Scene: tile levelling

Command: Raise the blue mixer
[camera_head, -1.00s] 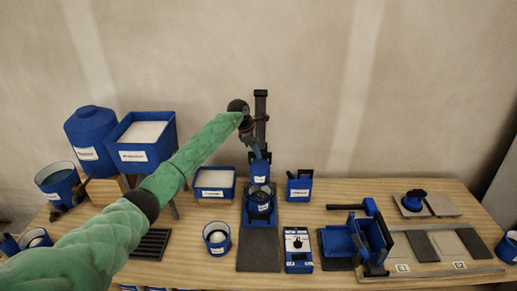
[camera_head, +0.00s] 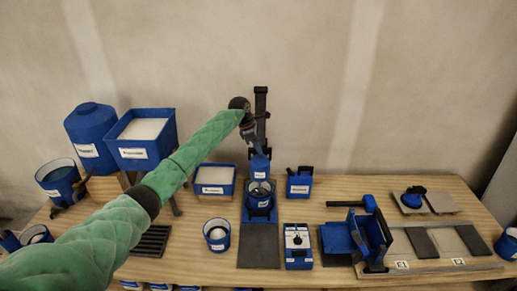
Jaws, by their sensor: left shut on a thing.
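The blue mixer (camera_head: 259,167) sits on a black upright post (camera_head: 261,105) near the middle of the bench. Its lower end is at a blue bucket (camera_head: 260,205) with an open top. My left arm comes in from the left, and its gripper (camera_head: 254,147) points down, shut on the upper part of the mixer. The fingertips are small and partly hidden against the dark post. My right gripper is not in view.
A blue control box (camera_head: 298,240) stands right of the dark mat (camera_head: 259,246). Blue containers (camera_head: 214,181) stand at the left and back. A blue tile fixture (camera_head: 372,240) and tiles lie at the right.

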